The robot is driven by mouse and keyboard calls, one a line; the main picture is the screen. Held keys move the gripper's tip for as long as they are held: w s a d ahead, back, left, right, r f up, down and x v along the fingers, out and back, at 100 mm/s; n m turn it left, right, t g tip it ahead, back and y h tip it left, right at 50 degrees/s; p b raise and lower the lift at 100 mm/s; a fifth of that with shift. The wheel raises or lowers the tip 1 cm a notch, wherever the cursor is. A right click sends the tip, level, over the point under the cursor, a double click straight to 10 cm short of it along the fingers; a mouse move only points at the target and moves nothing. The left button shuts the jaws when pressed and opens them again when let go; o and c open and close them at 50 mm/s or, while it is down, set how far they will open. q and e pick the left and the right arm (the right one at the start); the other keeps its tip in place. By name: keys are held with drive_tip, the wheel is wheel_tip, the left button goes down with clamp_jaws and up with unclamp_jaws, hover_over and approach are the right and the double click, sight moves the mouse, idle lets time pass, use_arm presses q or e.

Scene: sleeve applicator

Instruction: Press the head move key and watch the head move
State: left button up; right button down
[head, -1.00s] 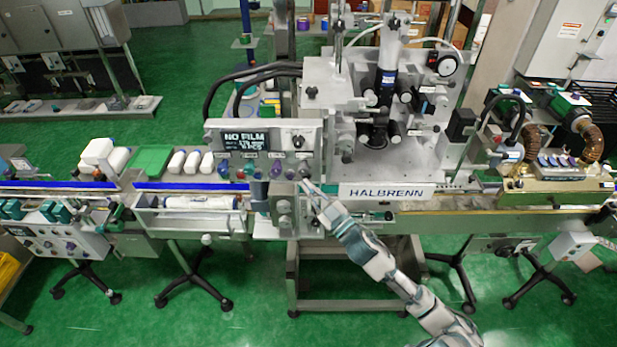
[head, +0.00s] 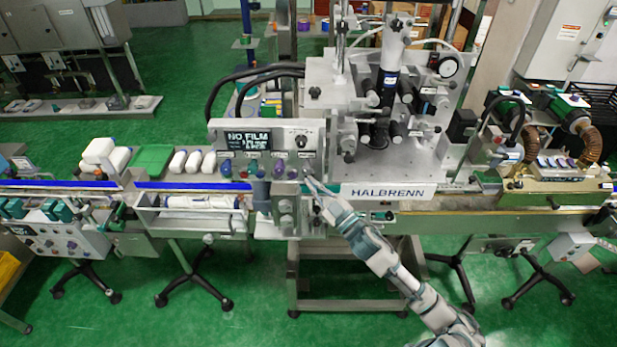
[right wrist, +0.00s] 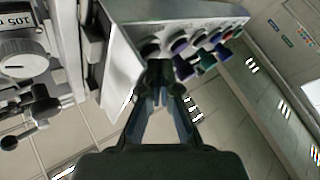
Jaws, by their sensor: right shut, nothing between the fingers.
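The control panel (head: 222,141) is on the front of the labelling machine's upper unit (head: 328,75). Its display (head: 249,140) reads NO FILM, with smaller blurred lines below. A row of coloured keys runs along its lower edge, among them a red key (head: 244,174). My right gripper (head: 309,181) is shut and empty at the right end of this row. In the right wrist view its fingertips (right wrist: 162,72) are just by the dark end key (right wrist: 150,48), beside a purple key (right wrist: 180,45). I cannot tell whether they touch. Key labels are unreadable. My left gripper is not in view.
The HALBRENN plate (head: 387,191) and conveyor rail lie just right of my right gripper. Knobs (head: 285,206) sit below the panel.

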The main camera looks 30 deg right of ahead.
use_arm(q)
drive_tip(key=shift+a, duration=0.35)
use_arm(e)
drive_tip(key=shift+w, duration=0.1)
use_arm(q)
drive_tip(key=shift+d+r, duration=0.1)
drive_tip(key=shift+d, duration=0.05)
use_arm(e)
drive_tip(key=shift+d, duration=0.35)
drive_tip(key=shift+w+a, duration=0.1)
drive_tip(key=shift+w, duration=0.05)
use_arm(q)
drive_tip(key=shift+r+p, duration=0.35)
drive_tip(key=shift+p, duration=0.05)
use_arm(e)
drive_tip(key=shift+s+a+f, duration=0.1)
drive_tip(key=shift+s+a, duration=0.35)
drive_tip(key=shift+s, duration=0.05)
